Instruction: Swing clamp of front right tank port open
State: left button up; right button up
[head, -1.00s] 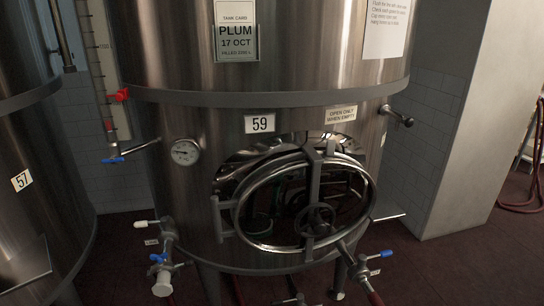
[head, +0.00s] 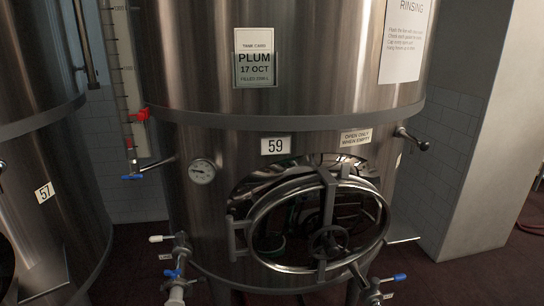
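The steel tank marked 59 (head: 300,110) stands in the middle of the head view. At its lower right a port valve (head: 370,293) with a blue lever (head: 400,277) shows at the bottom edge of the picture. Its lower end is cut off, and I cannot make out a clamp or its state. At the tank's lower left is another valve (head: 181,252) with a white-tipped lever (head: 155,239) and a blue handle (head: 172,273). Neither of my grippers is in view.
An oval hatch (head: 318,225) with a handwheel (head: 330,241) sits low on the tank front. A dial gauge (head: 201,171) and a red-and-blue-fitted sight tube (head: 138,115) are left of it. Tank 57 (head: 35,200) stands left. A pale pillar (head: 490,140) stands right, above dark floor.

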aim_at(202, 280)
jog(key=i+l, duration=0.25)
jog(key=i, duration=0.15)
jog(key=i+l, duration=0.2)
jog(key=i, duration=0.2)
